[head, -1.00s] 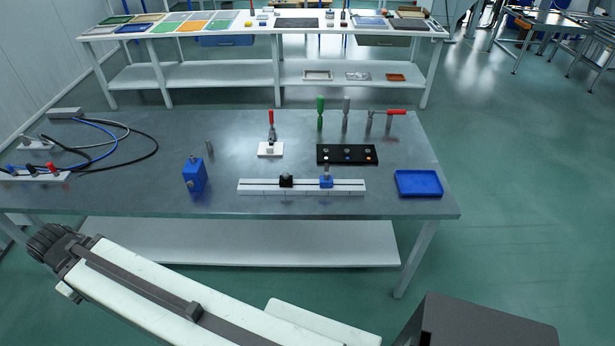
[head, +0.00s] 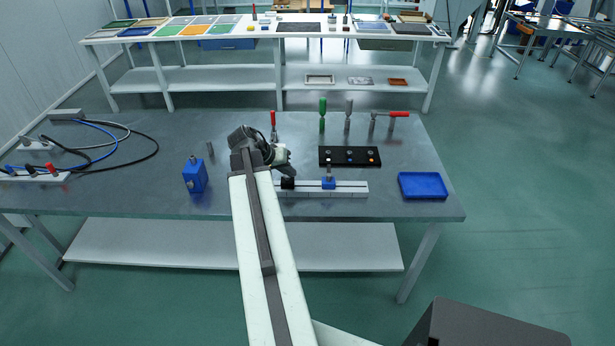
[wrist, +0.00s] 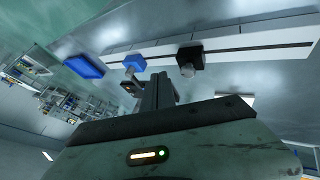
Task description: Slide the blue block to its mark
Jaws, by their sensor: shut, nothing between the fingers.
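The blue block (head: 329,183) sits on a pale slotted rail (head: 350,188) near the table's front edge, with a grey post on top. It also shows in the wrist view (wrist: 135,63). A black block (head: 288,184) sits on the same rail to its left. I cannot make out the mark. My gripper is over the table around the black block in the head view, its tips hard to make out there. In the wrist view my gripper (wrist: 158,82) is shut and empty, apart from the blue block.
A blue tray (head: 423,185) lies right of the rail. A black panel with knobs (head: 349,156) lies behind it, with upright clamps (head: 348,116) further back. A blue box (head: 195,176) stands to the left. Cables (head: 110,140) lie at the far left.

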